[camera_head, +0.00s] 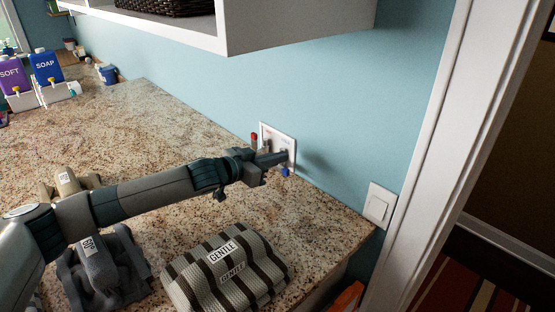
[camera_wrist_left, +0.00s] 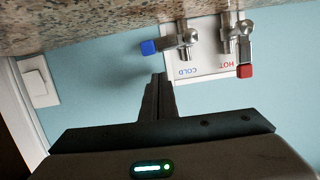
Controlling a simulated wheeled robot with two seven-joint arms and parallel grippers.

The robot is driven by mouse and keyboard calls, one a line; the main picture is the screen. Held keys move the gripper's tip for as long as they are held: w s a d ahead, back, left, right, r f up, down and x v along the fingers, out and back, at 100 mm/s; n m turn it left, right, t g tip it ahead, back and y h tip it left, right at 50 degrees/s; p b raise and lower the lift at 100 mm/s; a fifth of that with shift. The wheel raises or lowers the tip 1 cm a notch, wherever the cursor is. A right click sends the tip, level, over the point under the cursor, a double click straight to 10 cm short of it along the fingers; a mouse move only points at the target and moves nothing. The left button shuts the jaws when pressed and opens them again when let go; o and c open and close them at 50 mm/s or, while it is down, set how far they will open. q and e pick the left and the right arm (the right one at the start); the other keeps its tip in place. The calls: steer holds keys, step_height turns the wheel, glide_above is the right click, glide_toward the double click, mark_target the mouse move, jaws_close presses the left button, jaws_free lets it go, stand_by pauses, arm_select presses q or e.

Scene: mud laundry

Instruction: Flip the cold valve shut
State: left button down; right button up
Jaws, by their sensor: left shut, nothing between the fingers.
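The white valve box (camera_head: 291,143) is set in the blue wall above the counter. In the left wrist view the picture is upside down, and the box (camera_wrist_left: 205,70) shows COLD and HOT labels. The cold valve's blue handle (camera_wrist_left: 148,47) points sideways from its metal body; it also shows low at the box in the head view (camera_head: 285,171). My right gripper is out of view.
The granite counter (camera_head: 130,115) runs below. A light switch (camera_head: 379,207) is right of the box. A white cabinet (camera_head: 290,25) hangs above. SOAP (camera_head: 45,68) and SOFT dispensers stand far left.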

arm_select(q)
steer(key=r+b+v, duration=0.1)
steer(key=b+v, duration=0.3)
steer(key=v, duration=0.6)
steer(key=shift+w+r, duration=0.2)
steer(key=shift+r, duration=0.15)
steer(key=shift+a+f, duration=0.1)
